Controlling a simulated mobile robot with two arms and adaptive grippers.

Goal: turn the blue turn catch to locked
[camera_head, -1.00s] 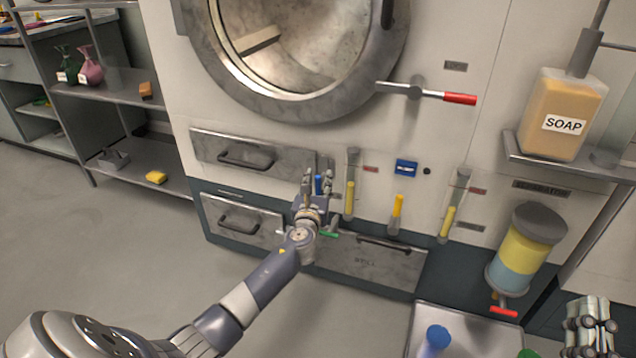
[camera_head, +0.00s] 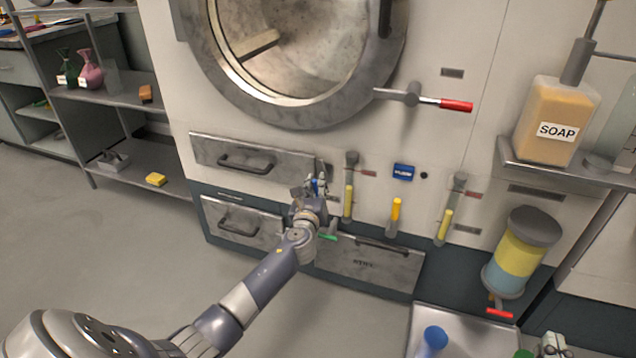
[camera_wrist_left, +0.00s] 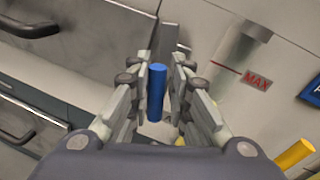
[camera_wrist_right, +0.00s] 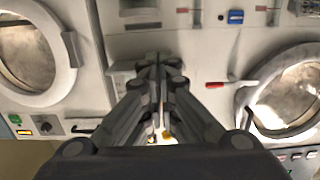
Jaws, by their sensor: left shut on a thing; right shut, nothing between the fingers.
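The blue turn catch (camera_head: 315,187) is on the front of the machine, right of the upper drawer. In the left wrist view its blue handle (camera_wrist_left: 157,92) stands between the fingers of my left gripper (camera_wrist_left: 158,72), which is shut on it. My left gripper (camera_head: 317,184) and wrist hide much of the catch in the head view, so I cannot read whether it is locked. My right gripper (camera_wrist_right: 160,66) is shut and empty, away from the catch.
The upper drawer (camera_head: 225,153) and lower drawer (camera_head: 238,226) are close on the left. Yellow-filled gauge tubes (camera_head: 348,203) stand just right of the catch. A red-ended door lever (camera_head: 455,105) sticks out above. A soap bottle (camera_head: 553,130) stands on a shelf at right.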

